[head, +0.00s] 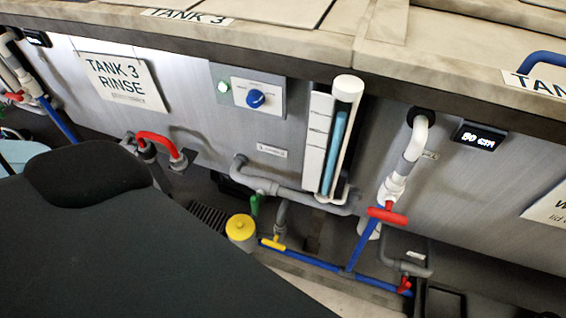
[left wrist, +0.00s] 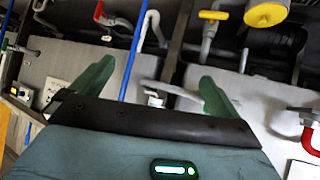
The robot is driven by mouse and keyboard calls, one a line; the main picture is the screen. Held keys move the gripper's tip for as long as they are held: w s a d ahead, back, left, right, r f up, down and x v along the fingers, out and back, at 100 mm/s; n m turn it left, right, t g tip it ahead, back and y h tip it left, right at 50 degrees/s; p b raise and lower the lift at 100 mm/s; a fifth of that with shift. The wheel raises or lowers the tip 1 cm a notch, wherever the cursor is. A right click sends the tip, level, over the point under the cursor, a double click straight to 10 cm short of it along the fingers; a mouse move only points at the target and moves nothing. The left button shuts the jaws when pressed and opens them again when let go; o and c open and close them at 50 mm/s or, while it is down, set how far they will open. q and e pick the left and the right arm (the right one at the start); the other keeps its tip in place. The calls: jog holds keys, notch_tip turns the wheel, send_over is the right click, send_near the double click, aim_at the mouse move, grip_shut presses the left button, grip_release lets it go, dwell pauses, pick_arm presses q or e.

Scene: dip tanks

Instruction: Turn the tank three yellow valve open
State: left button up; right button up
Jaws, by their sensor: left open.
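The tank three panel carries a sign (head: 124,82) reading "TANK 3 RINSE". Low below the tank, a small yellow valve handle (head: 273,243) sits at the foot of a grey pipe, crosswise to it, by the blue floor pipe. It also shows in the left wrist view (left wrist: 214,15), near the top edge. My left gripper (left wrist: 157,70) has its two green fingers spread apart with nothing held between them. The yellow handle is beyond and to the right of the fingertips in that view, not touched. My right gripper does not show.
A round yellow cap (head: 240,228) stands just left of the yellow handle. A red handle (head: 387,215) is on the white and blue pipe to the right. A red curved handle (head: 155,138) sticks out at left. The counter edge (head: 300,65) overhangs the pipes.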

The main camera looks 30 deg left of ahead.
pick_arm(q)
jog(key=w+a+f+n+t+y+b, duration=0.1)
jog(key=w+f+t+b, duration=0.1)
jog(key=w+f+b, duration=0.35)
jog(key=w+a+f+t+b, duration=0.1)
jog(key=w+f+t+b, duration=0.15)
jog(key=f+b, duration=0.5)
jog(key=n+t+y+b, duration=0.3)
jog(key=y+b, duration=0.3)
jog(key=b, duration=1)
send_near(272, 247)
jog(key=d+x, duration=0.1)
jog(key=x, duration=0.3)
jog(key=shift+w+a+f+b, duration=0.1)
jog(key=shift+w+a+b, duration=0.2)
jog(key=shift+w+a, duration=0.25)
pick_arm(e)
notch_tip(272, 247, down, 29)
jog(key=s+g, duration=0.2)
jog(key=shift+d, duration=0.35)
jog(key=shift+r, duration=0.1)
pick_arm(q)
jog(key=shift+b+x, duration=0.9)
jog(key=shift+x, duration=3.05)
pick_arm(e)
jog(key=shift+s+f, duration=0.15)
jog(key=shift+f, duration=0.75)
pick_arm(q)
jog(key=c, duration=0.7)
